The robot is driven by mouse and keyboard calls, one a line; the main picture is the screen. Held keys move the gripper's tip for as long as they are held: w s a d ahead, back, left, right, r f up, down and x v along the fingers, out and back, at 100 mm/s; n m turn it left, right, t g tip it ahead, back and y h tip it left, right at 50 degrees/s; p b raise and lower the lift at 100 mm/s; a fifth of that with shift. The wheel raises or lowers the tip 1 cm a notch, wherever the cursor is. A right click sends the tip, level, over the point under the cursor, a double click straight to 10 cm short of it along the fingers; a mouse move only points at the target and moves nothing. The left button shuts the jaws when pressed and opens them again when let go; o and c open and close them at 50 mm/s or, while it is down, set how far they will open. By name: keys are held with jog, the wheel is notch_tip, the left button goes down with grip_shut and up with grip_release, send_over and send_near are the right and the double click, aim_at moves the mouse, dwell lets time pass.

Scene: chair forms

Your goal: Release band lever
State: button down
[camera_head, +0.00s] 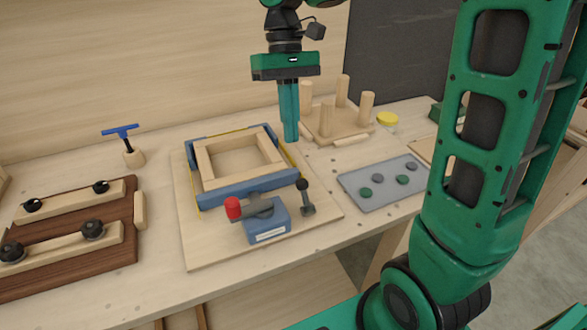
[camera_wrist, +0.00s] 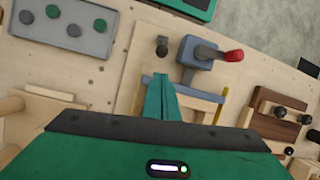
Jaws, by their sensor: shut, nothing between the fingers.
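A pale wooden frame (camera_head: 209,162) with blue corner pieces and a yellow band sits on a wooden board (camera_head: 205,250). At its front is a blue block (camera_head: 267,226) bearing a grey lever with a red tip (camera_head: 233,208), which points left in the head view; it also shows in the wrist view (camera_wrist: 233,56). A separate dark lever with a black knob (camera_head: 302,184) stands right of the block. My gripper (camera_head: 291,138) points down, shut and empty, near the frame's back right corner.
A peg stand (camera_head: 325,125) is behind and right of my gripper. A grey tray (camera_head: 380,195) with several discs lies at right. A dark brown board (camera_head: 115,250) with black knobs and a blue T-handle tool (camera_head: 121,131) are at left. Table front is mostly clear.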

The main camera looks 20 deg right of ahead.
aim_at(305, 196)
jog(key=shift+w+a, duration=0.15)
jog(key=x, duration=0.9)
jog(key=shift+f, duration=0.45)
